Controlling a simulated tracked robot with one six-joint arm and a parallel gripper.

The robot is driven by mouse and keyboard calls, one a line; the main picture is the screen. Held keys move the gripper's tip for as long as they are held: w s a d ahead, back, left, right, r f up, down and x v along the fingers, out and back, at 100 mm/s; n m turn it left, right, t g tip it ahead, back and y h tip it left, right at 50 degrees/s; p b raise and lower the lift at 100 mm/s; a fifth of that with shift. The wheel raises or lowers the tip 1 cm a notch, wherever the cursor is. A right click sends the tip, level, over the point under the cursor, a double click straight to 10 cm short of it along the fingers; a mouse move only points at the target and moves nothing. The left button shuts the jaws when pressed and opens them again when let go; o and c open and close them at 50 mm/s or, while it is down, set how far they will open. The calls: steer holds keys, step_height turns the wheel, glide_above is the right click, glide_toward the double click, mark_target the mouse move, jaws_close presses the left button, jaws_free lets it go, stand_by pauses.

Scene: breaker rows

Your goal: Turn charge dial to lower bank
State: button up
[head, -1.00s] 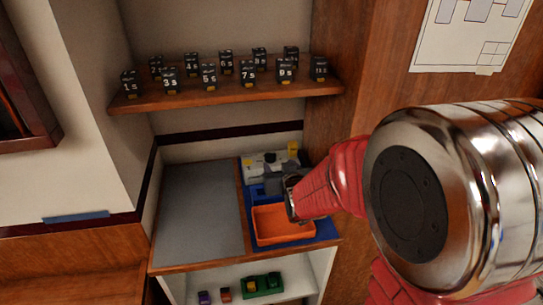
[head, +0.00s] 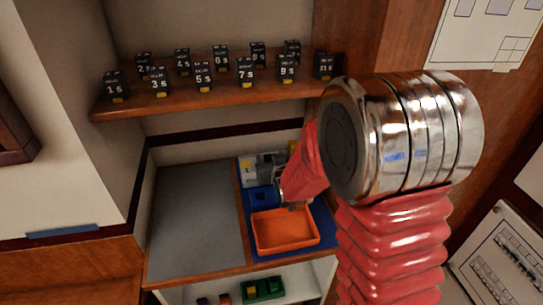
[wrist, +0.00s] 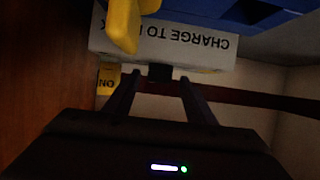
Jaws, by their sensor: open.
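In the wrist view a white box (wrist: 192,42) hangs upside down, with partly covered lettering beginning "CHARGE TO". A yellow paddle-like part (wrist: 123,25) stands in front of its left end; it may be the dial's handle. A small yellow tag (wrist: 108,83) reads "ON", also inverted. My gripper (wrist: 160,82) is open, its two dark fingers apart below the box, with a small dark block (wrist: 160,72) beyond them. I cannot tell whether they touch. In the head view the white unit (head: 248,172) is at the back of the counter, partly hidden by my arm.
An orange tray (head: 285,232) sits on a blue mat (head: 325,222) in front of the unit. A grey counter area (head: 195,225) to the left is clear. A wooden shelf (head: 215,99) above holds several numbered black blocks. A wooden wall is close on the right.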

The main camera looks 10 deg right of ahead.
steer(key=c, duration=1)
steer(key=shift+c, duration=0.2)
steer(key=shift+w+d+r+n+y, duration=0.1)
steer(key=shift+d+r+n+y, duration=0.05)
steer(key=shift+n+y, duration=0.45)
steer(key=shift+w+d+r+n+y, duration=0.1)
steer(key=shift+d+n+y, duration=0.05)
steer(key=shift+n+y, duration=0.45)
steer(key=shift+w+d+n+g+y, duration=0.1)
steer(key=shift+d+n+g+y, duration=0.1)
steer(key=shift+n+y, duration=0.4)
steer(key=shift+d+n+g+y, duration=0.1)
steer(key=shift+n+g+y, duration=0.1)
steer(key=shift+n+y, duration=0.35)
steer(key=shift+y, duration=0.45)
steer(key=o, duration=1)
steer(key=shift+f, duration=0.2)
